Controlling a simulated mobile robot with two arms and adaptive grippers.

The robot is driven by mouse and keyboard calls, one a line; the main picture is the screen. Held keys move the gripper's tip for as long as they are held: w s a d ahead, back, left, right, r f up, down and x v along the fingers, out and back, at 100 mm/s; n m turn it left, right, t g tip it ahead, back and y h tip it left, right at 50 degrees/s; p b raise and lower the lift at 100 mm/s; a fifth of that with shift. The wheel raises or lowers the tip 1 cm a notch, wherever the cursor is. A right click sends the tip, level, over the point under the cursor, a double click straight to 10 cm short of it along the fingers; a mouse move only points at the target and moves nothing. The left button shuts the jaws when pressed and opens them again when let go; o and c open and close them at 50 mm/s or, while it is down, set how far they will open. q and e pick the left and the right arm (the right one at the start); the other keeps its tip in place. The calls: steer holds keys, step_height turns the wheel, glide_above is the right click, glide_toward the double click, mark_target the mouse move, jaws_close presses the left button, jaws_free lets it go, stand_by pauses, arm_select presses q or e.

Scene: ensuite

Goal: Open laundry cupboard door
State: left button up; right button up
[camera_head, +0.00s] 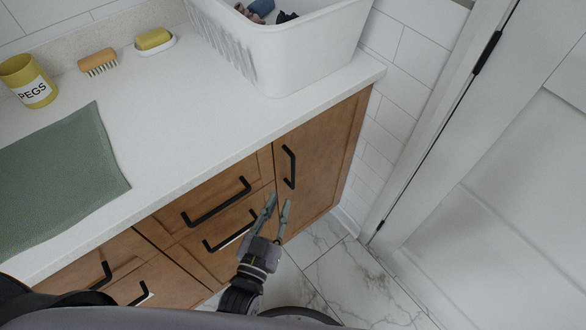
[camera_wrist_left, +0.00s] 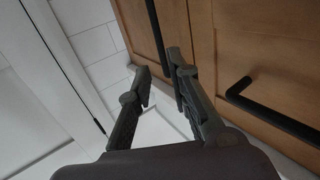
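The laundry cupboard door (camera_head: 323,155) is a brown wooden panel at the right end of the counter front, and it looks shut. Its black vertical handle (camera_head: 289,167) is near the door's left edge; it also shows at the top of the left wrist view (camera_wrist_left: 157,40). My left gripper (camera_head: 278,203) is below the handle in the head view, fingers pointing up toward it. Its two fingers are apart with nothing seen between them. In the left wrist view the fingertips (camera_wrist_left: 158,62) are near the handle's end; I cannot tell if they touch. My right gripper is not in view.
Wooden drawers with black bar handles (camera_head: 217,203) lie left of the door. A white laundry basket (camera_head: 285,50) stands on the white counter (camera_head: 190,120). A white door and frame (camera_head: 450,130) stand to the right. Marble floor (camera_head: 350,280) is clear in front.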

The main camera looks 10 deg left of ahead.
mark_target(292, 172)
arm_select(q)
steer(key=w, duration=0.3)
steer(key=w+d, duration=0.1)
steer(key=w, duration=0.3)
steer(key=w+d, duration=0.1)
steer(key=w, duration=0.3)
steer(key=shift+d, duration=0.1)
steer(key=shift+c, duration=0.4)
jaws_close()
